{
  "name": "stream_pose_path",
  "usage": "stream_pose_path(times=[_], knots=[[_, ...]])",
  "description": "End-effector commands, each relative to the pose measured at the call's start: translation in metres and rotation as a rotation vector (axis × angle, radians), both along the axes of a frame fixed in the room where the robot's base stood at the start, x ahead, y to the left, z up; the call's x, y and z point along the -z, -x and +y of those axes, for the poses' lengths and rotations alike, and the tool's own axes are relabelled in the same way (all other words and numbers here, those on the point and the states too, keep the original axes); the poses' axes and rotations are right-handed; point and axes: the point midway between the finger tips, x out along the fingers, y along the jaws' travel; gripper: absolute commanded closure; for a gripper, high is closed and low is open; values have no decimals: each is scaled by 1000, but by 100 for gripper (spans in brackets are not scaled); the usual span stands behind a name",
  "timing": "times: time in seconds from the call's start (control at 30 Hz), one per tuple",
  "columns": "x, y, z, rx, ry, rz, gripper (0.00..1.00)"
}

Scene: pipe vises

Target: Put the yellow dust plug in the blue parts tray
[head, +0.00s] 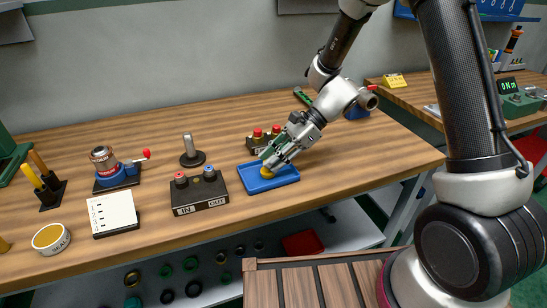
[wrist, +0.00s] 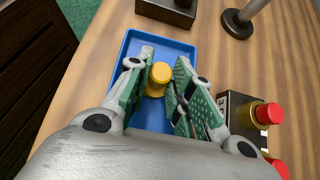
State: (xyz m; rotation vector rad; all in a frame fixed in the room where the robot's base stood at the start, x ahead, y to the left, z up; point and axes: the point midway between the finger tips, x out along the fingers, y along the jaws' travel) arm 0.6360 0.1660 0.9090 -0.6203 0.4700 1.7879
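The yellow dust plug (wrist: 160,73) is in the blue parts tray (wrist: 185,47), between my gripper's two green-padded fingers. In the head view the plug (head: 267,173) appears low against the tray floor, partly hidden by the fingers. The blue parts tray (head: 285,180) lies flat on the bench near its front edge. My gripper (wrist: 164,62) points down into the tray with its fingers apart on either side of the plug. It also shows in the head view (head: 268,160). Firm finger contact with the plug is not visible.
A black IN/OUT block (head: 199,193) stands just left of the tray. Another block with red caps (head: 262,138) is close behind it. Bench right of the tray is clear.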

Motion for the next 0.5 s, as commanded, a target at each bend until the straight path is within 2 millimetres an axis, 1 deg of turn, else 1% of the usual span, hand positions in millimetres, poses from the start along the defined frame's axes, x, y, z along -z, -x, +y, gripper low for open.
stream_pose_path(times=[0.03,0.1,0.37,0.47,0.5], knots=[[0,0,0,0,1,0,67],[0,0,0,0,0,0,57],[0,0,0,0,0,0,57],[-4,-1,-1,1,0,-1,57],[-6,-2,-4,2,-1,-2,57]])
